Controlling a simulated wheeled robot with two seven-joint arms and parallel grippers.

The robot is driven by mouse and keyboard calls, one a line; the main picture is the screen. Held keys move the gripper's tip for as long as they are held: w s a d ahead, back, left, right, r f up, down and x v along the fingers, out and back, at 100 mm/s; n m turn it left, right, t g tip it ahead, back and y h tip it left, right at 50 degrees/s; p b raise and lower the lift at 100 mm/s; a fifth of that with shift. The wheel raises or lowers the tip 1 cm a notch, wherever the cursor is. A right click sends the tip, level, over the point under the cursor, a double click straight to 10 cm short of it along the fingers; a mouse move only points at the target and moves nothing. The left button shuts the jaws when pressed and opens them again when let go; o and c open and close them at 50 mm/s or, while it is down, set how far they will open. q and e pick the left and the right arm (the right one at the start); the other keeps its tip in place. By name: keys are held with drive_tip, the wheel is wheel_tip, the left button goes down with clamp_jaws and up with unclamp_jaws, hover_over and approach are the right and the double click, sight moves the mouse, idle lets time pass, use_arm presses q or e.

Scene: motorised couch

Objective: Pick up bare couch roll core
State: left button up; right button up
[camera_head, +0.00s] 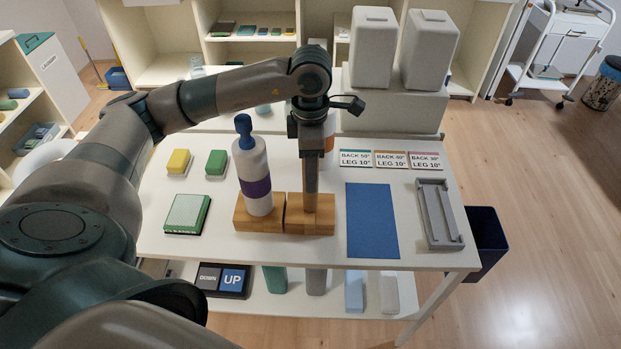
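My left gripper (311,185) points straight down over the right wooden block (310,222), near the middle of the table. A narrow grey-brown upright shape below its wrist reaches down to the block. I cannot tell whether this is only the fingers or also a tube between them, nor whether the gripper is open or shut. No bare couch roll core shows clearly elsewhere. A white bottle (253,168) with a blue top and purple band stands on the left wooden block (246,221). My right gripper is not in view.
A white bottle with an orange band (329,145) is partly hidden behind my gripper. A blue mat (372,220) and a grey tray (434,220) lie to the right. A green-edged pad (187,214) lies left. White containers (372,48) stand behind on a raised box.

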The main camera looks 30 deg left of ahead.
use_arm(q)
drive_tip(key=c, duration=1.1)
drive_tip(key=shift+r, duration=0.15)
drive_tip(key=s+d+r+b, duration=0.1)
drive_tip(key=d+r, duration=0.2)
drive_tip(key=s+d+r+b, duration=0.2)
drive_tip(key=d+r, duration=0.2)
drive_tip(key=s+d+r+b, duration=0.1)
drive_tip(key=d+r+b, duration=0.1)
drive_tip(key=d+r, duration=0.1)
drive_tip(key=shift+s+d+r, duration=0.3)
drive_tip(key=shift+s+r, duration=0.05)
drive_tip(key=shift+s, duration=0.05)
